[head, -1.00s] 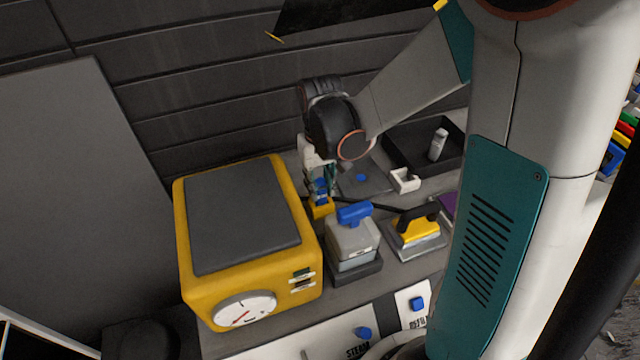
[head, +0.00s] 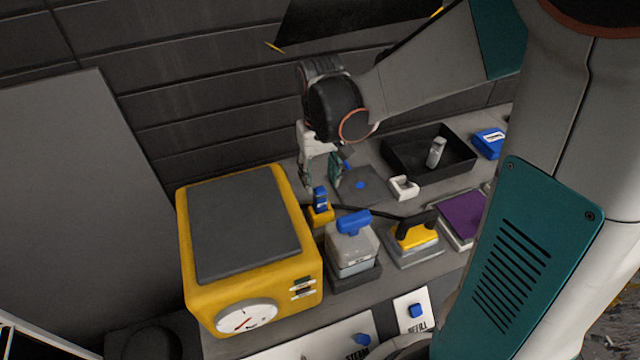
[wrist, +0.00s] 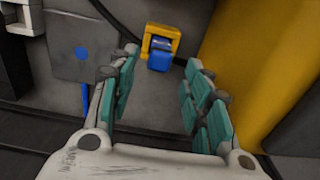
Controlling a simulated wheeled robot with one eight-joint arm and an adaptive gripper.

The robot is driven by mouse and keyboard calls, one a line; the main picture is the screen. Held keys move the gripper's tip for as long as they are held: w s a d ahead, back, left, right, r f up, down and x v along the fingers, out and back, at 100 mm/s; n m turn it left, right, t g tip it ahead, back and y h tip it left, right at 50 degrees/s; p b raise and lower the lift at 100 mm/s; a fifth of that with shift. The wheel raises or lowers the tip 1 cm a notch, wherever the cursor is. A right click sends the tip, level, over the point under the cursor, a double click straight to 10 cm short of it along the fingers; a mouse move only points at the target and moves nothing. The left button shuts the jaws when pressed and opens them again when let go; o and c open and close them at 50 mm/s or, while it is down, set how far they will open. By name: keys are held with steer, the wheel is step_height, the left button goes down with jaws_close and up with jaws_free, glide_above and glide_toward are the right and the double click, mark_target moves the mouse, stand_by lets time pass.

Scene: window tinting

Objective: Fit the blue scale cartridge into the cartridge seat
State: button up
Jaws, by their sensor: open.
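The blue scale cartridge (head: 320,195) is a small block standing in the yellow cartridge seat (head: 321,217), beside the yellow machine. In the wrist view the cartridge (wrist: 160,60) shows between the arms of the yellow seat (wrist: 163,33); I cannot tell how deep it sits. My gripper (head: 321,180) is open above and behind the cartridge, clear of the seat. In the wrist view my gripper (wrist: 162,58) has its teal fingers wide apart, with nothing between them and the cartridge beyond their tips.
The yellow machine (head: 248,225) stands close on the left. A steamer tank with a blue handle (head: 354,222) and a yellow iron (head: 416,236) stand in front. A grey plate (head: 372,193), a white bracket (head: 404,187) and a black tray (head: 400,160) lie to the right.

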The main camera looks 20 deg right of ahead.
steer(key=s+r+t+p, duration=0.1)
steer(key=s+r+t, duration=0.6)
steer(key=s+r, duration=0.6)
steer(key=shift+s, duration=0.2)
stand_by(0.4)
steer(key=shift+f, duration=0.1)
